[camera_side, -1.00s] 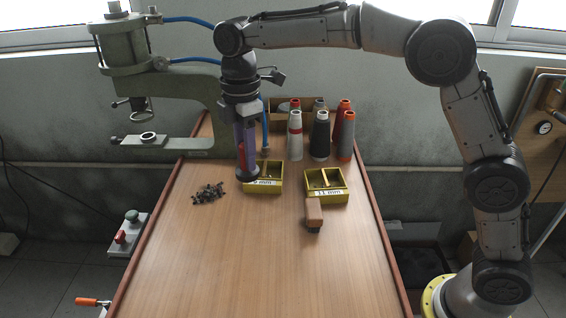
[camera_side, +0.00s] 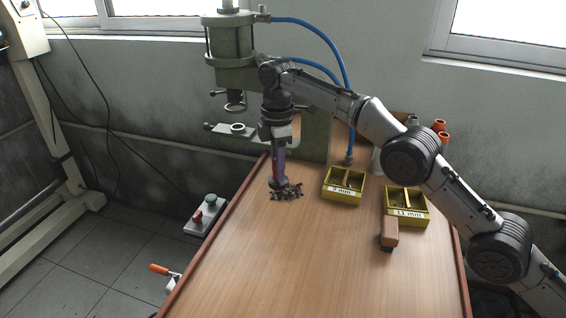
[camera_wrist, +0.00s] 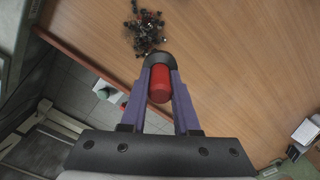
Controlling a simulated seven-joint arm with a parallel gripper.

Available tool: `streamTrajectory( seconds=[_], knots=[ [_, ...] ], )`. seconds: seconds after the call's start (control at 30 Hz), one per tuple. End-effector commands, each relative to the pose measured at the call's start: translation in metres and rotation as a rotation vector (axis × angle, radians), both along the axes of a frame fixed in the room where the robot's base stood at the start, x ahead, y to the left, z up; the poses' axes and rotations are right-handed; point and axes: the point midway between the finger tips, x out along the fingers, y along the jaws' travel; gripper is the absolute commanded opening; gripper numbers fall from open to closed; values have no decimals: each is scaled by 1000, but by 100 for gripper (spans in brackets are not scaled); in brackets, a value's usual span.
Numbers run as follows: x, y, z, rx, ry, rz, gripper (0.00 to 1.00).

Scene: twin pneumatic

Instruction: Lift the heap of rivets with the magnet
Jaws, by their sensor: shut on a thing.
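My gripper (camera_side: 278,168) is shut on the magnet, a red cylinder with a wide dark end. Its purple fingers (camera_wrist: 160,76) clasp both sides of the red magnet (camera_wrist: 160,86) in the wrist view. The magnet's dark end (camera_side: 277,183) points down at the back-left part of the heap of rivets (camera_side: 290,193). The heap is dark, loose and spread on the table; it also shows beyond the magnet in the wrist view (camera_wrist: 146,28). I cannot tell whether the magnet touches the rivets.
Yellow bins marked 9 mm (camera_side: 343,197) and 11 mm (camera_side: 407,218) stand right of the heap. A brown brush (camera_side: 390,232) lies before the 11 mm bin. A green press (camera_side: 232,50) stands behind. The front of the table (camera_side: 290,270) is clear.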

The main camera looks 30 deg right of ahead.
Motion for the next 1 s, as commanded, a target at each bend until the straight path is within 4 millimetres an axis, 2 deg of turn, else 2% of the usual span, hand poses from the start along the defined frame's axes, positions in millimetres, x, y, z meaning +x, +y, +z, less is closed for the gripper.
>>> streamTrajectory(
  seconds=[0.4, 1.0],
  knots=[
    [0, 0, 1, 1, -2, 0, 0],
    [0, 0, -42, 1, -1, 0, 0]
  ],
)
